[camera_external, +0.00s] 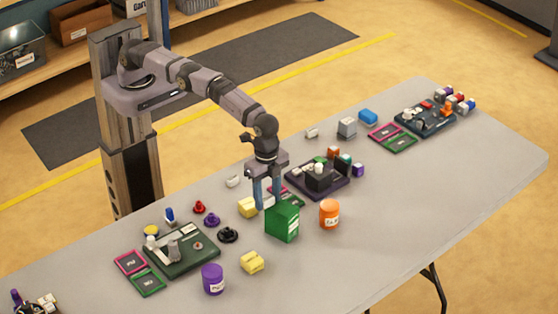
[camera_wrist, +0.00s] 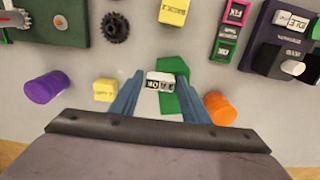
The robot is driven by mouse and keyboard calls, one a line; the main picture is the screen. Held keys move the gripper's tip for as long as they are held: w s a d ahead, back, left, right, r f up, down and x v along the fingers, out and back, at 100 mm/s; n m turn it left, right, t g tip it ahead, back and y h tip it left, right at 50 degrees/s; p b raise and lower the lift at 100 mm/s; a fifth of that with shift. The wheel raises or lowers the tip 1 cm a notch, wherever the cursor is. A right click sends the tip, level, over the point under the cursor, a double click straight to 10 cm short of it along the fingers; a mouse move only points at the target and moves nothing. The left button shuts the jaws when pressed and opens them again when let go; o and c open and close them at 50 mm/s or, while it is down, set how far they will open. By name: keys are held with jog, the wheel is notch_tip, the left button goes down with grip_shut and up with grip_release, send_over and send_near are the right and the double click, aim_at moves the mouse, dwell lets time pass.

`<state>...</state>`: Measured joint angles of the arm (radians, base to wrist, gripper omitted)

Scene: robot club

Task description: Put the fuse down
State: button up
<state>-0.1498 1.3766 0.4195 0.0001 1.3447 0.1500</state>
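The fuse (camera_wrist: 160,78) is a small white block with a dark printed label. It sits between the fingertips of my gripper (camera_wrist: 160,84), which is shut on it. In the external view the blue fingers of my gripper (camera_external: 267,201) point down above the table. A bit of the white fuse (camera_external: 269,202) shows between the tips; the rest is hidden. The fuse is held above the table, close beside a green box (camera_external: 283,222), and covers part of this box in the wrist view (camera_wrist: 170,103).
An orange jar (camera_external: 329,213) stands right of the green box. Yellow blocks (camera_external: 248,207) (camera_external: 252,262) and a purple jar (camera_external: 213,279) lie left. A dark board with parts (camera_external: 318,190) is behind right, a green board (camera_external: 185,262) at left. The front right tabletop is clear.

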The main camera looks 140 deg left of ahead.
aim_at(267, 198)
jog(key=shift+o, duration=0.6)
jog(key=shift+r, duration=0.15)
jog(key=shift+r, duration=0.5)
notch_tip(267, 198, up, 11)
jog(key=p, duration=0.5)
jog(key=shift+r, duration=0.15)
